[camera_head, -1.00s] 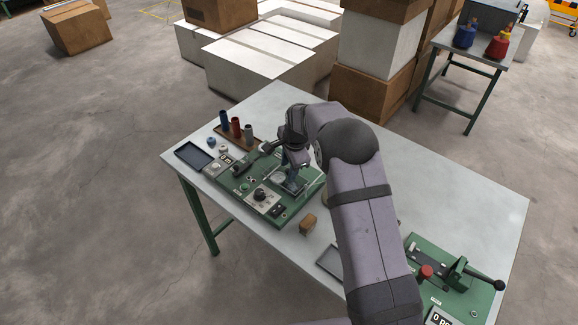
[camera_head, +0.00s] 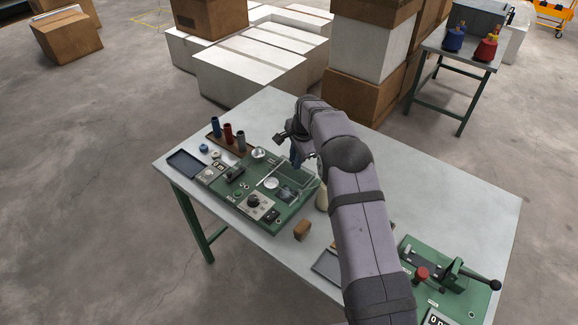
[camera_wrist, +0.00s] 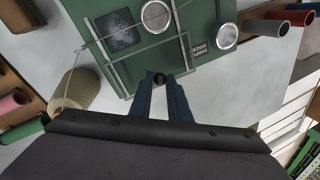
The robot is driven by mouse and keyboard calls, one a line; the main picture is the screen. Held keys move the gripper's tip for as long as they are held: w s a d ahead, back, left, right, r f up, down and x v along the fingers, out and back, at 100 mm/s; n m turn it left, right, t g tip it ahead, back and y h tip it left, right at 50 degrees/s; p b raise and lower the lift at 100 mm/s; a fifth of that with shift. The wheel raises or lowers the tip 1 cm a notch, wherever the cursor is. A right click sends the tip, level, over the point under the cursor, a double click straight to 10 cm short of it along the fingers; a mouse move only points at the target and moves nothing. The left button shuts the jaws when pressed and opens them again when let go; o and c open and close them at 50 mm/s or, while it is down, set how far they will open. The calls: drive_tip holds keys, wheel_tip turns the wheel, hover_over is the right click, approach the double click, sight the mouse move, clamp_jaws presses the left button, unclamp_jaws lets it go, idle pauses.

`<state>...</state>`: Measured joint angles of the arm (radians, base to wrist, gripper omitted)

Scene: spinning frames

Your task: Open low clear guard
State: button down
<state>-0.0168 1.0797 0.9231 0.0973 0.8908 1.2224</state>
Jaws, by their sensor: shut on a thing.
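The low clear guard shows as a see-through pane with thin grey edges on the green panel (camera_head: 234,195); in the wrist view its grey frame (camera_wrist: 152,48) crosses the panel. My gripper (camera_head: 296,160) is at the guard's far side in the head view, partly hidden by my arm. In the wrist view my gripper (camera_wrist: 160,78) has its two blue fingers shut on a small dark round knob (camera_wrist: 159,80) at the frame's near edge. The guard's exact tilt is hard to tell. A round metal dish (camera_head: 271,183) and a dark square plate (camera_head: 288,193) are near the guard.
A cream yarn cone (camera_wrist: 75,100) stands beside the guard. Blue, red and grey spools (camera_head: 228,134) stand on a brown rack behind the panel. A brown block (camera_head: 302,230) and a lever device (camera_head: 452,275) are nearer.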

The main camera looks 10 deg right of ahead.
sight(300, 172)
drive_tip(key=shift+w+d, duration=0.3)
drive_tip(key=shift+d, duration=0.05)
drive_tip(key=c, duration=1.7)
unclamp_jaws()
drive_tip(key=shift+o, duration=0.2)
drive_tip(key=shift+r, duration=0.1)
drive_tip(key=b+v, duration=0.3)
drive_tip(key=v, duration=0.4)
drive_tip(key=shift+s+r, duration=0.1)
